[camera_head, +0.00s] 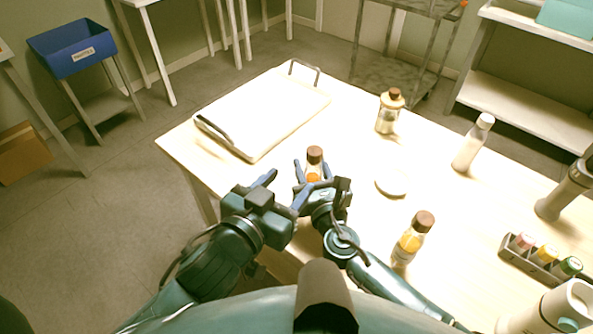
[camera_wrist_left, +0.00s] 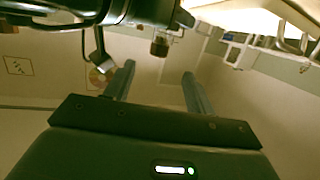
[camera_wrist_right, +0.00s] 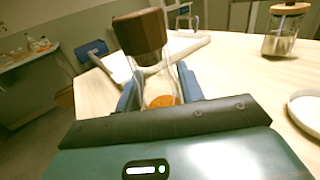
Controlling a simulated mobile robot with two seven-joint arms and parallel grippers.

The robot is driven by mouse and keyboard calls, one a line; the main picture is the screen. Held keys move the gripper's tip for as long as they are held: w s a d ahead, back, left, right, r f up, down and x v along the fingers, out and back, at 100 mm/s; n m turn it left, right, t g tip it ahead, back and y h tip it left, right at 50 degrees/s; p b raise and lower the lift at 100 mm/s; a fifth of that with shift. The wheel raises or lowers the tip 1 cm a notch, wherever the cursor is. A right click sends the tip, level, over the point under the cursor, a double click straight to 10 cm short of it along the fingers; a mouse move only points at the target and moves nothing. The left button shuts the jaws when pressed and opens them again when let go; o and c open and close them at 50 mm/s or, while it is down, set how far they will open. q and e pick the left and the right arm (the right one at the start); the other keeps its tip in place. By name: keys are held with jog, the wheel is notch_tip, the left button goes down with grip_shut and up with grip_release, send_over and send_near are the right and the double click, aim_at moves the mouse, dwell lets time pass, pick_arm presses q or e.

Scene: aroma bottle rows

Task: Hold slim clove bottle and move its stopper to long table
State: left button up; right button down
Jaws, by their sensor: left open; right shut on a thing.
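My right gripper (camera_head: 314,178) is shut on a slim clear bottle (camera_wrist_right: 156,82) with an orange patch low on it, above the near edge of the long table (camera_head: 362,152). A brown stopper (camera_head: 315,154) sits on its top and shows large in the right wrist view (camera_wrist_right: 140,32). The bottle's lower part is hidden by the fingers. My left gripper (camera_head: 286,187) is open and empty, just left of the right gripper. In the left wrist view a small brown cap (camera_wrist_left: 160,46) shows beyond the open fingers (camera_wrist_left: 158,88), apart from them.
A white tray (camera_head: 252,151) with dark handles covers the table's far left. A corked jar (camera_head: 387,118), a white bottle (camera_head: 471,145), a round white dish (camera_head: 391,188), another brown-capped bottle (camera_head: 411,240) and a vial rack (camera_head: 536,262) stand right. Bare tabletop lies between them.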

aim_at(315, 150)
pick_arm(q)
jog(key=x, duration=1.1)
jog(key=shift+w+d, duration=0.1)
jog(key=shift+w, duration=0.1)
jog(key=shift+c, duration=0.2)
jog(key=c, duration=1.1)
jog(key=shift+r, duration=0.15)
jog(key=shift+r, duration=1)
jog(key=shift+c, duration=0.2)
